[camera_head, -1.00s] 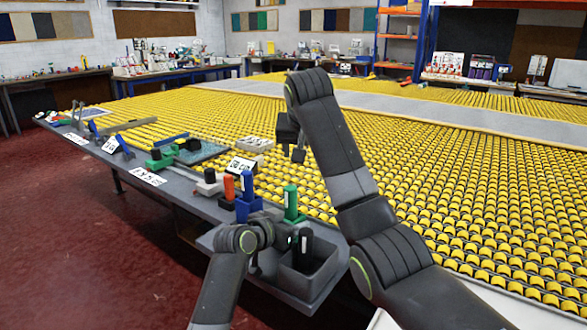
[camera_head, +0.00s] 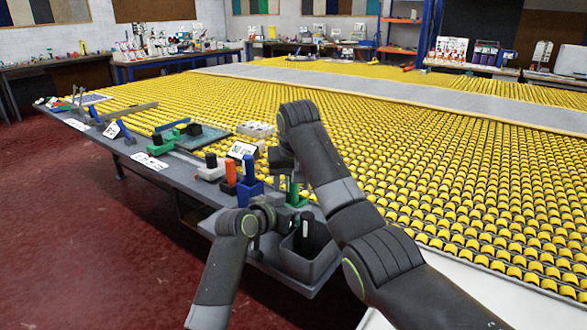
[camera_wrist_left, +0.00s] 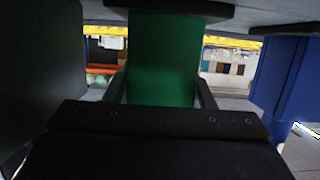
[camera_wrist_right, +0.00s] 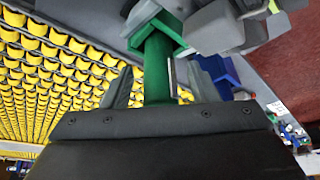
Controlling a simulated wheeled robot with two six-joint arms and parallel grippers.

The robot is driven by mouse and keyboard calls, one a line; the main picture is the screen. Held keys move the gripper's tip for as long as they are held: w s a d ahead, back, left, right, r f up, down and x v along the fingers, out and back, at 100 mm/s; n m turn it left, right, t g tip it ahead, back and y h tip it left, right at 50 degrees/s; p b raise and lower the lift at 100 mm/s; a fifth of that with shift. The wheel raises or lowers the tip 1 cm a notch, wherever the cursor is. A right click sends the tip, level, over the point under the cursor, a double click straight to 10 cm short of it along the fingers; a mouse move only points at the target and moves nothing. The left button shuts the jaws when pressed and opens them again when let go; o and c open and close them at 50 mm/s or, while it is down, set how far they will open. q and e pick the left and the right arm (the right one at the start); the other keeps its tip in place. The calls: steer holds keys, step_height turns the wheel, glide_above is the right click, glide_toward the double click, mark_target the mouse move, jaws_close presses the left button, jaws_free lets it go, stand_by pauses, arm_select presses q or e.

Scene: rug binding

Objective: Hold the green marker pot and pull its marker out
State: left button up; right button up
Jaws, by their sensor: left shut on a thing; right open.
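The green marker pot (camera_head: 296,201) stands on the grey bench near its front end. My left gripper (camera_head: 282,214) is shut on the pot from the near side; the pot's green wall (camera_wrist_left: 163,60) fills the space between its jaws in the left wrist view. The green marker (camera_head: 294,187) stands upright in the pot. My right gripper (camera_wrist_right: 150,88) is open above it, fingers pointing down, with the marker (camera_wrist_right: 157,68) between them. In the head view, my right arm partly hides the marker.
A grey bin (camera_head: 303,265) holding a dark item is close in front. Yellow rollers (camera_head: 430,170) cover the table behind.

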steer(key=shift+x, duration=1.05)
steer(key=c, duration=1.1)
steer(key=shift+r, duration=0.1)
steer(key=shift+r, duration=4.2)
arm_select(q)
steer(key=o, duration=1.2)
